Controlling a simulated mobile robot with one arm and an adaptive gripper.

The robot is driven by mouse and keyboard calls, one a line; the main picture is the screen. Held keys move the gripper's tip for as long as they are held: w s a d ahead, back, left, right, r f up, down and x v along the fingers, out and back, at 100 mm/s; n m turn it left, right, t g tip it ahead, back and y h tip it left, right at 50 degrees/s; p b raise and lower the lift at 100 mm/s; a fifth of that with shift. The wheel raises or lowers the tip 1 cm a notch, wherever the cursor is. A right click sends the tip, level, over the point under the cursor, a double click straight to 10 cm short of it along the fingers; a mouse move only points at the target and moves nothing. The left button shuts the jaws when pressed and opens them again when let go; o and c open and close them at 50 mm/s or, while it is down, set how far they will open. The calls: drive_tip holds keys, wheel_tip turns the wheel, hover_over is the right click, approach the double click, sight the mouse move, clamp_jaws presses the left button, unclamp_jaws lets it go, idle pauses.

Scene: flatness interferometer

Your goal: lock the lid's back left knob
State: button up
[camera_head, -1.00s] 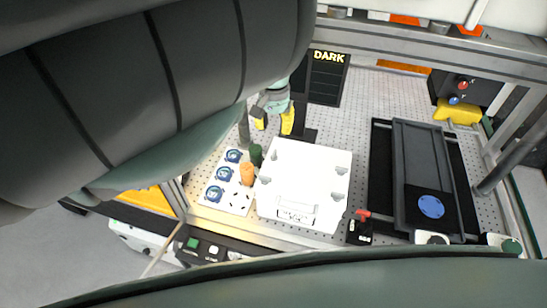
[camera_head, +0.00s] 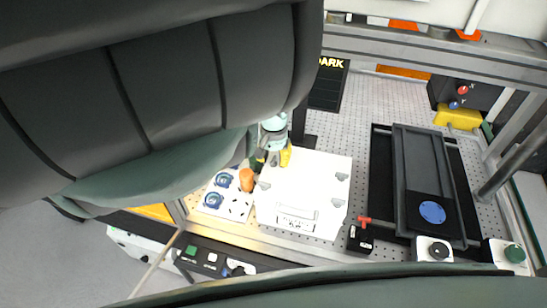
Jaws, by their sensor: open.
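The white lid (camera_head: 308,190) lies flat near the middle of the picture, with small grey knobs near its edges. Its right back knob (camera_head: 342,176), right front knob (camera_head: 337,203) and front left knob (camera_head: 265,184) show. My gripper (camera_head: 273,159) points down at the lid's back left corner, its yellow fingertips apart with nothing clearly between them. The back left knob is at or under the fingertips and cannot be clearly made out. Whether the fingers touch it cannot be told.
An orange knob-like thing (camera_head: 246,179) and a plate with blue round parts (camera_head: 211,206) stand close left of the lid. A red-handled black block (camera_head: 360,236) is at its front right. A dark tray (camera_head: 425,170) lies further right. Perforated table shows between.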

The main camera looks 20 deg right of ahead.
drive_tip(key=shift+f, duration=0.15)
clamp_jaws()
idle(0.4)
